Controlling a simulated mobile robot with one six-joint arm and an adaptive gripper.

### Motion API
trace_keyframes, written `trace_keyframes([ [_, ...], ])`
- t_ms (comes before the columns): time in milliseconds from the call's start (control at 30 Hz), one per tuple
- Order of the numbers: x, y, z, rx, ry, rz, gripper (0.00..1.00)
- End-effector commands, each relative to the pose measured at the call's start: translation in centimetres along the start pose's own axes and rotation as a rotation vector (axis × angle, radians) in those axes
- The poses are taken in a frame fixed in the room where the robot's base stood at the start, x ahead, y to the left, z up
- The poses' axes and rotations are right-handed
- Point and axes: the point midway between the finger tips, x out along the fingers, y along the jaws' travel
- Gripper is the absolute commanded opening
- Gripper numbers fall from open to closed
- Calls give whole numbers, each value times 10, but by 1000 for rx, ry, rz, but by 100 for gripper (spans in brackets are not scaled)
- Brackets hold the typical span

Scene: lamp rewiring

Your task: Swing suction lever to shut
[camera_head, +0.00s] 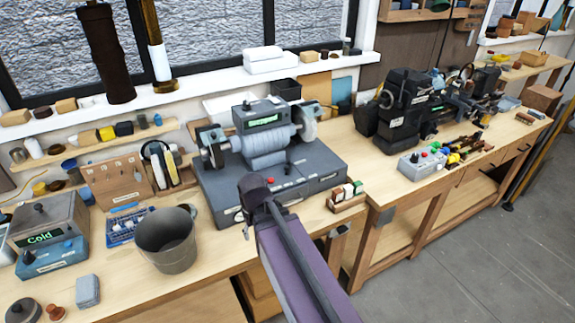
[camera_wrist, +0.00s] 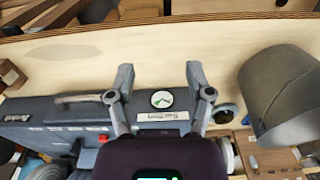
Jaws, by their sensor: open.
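The grey base cabinet (camera_head: 219,203) of the bench grinder carries the suction panel on its front. In the wrist view, a round gauge (camera_wrist: 162,98) and an upside-down "Suction" label (camera_wrist: 162,116) show between my fingers. A pale bar-like handle (camera_wrist: 82,99) lies left of the gauge on the same front; I cannot tell whether it is the suction lever. My gripper (camera_wrist: 159,70) is open and empty, its two fingers spread either side of the gauge. In the head view, my gripper (camera_head: 246,229) is at the cabinet's front, mostly hidden by my wrist.
A grey bucket (camera_head: 166,240) stands close left of the cabinet; the wrist view shows it at right (camera_wrist: 280,95). The grinder (camera_head: 264,135) stands on the cabinet. A small wooden rack (camera_head: 346,196) is to the right. Bare bench front (camera_wrist: 215,45) lies before the cabinet.

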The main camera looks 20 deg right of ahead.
Motion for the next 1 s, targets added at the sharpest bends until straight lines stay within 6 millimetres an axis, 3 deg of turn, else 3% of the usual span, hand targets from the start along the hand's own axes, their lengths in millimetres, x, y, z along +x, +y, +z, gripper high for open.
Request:
trace_keyframes([
  [267,-44,54,-72,-60,97,-42,67],
  [600,-104,168,-161,-150,275,-52,67],
  [800,-125,217,-186,-182,344,-35,67],
  [1000,-130,234,-192,-195,369,-26,67],
])
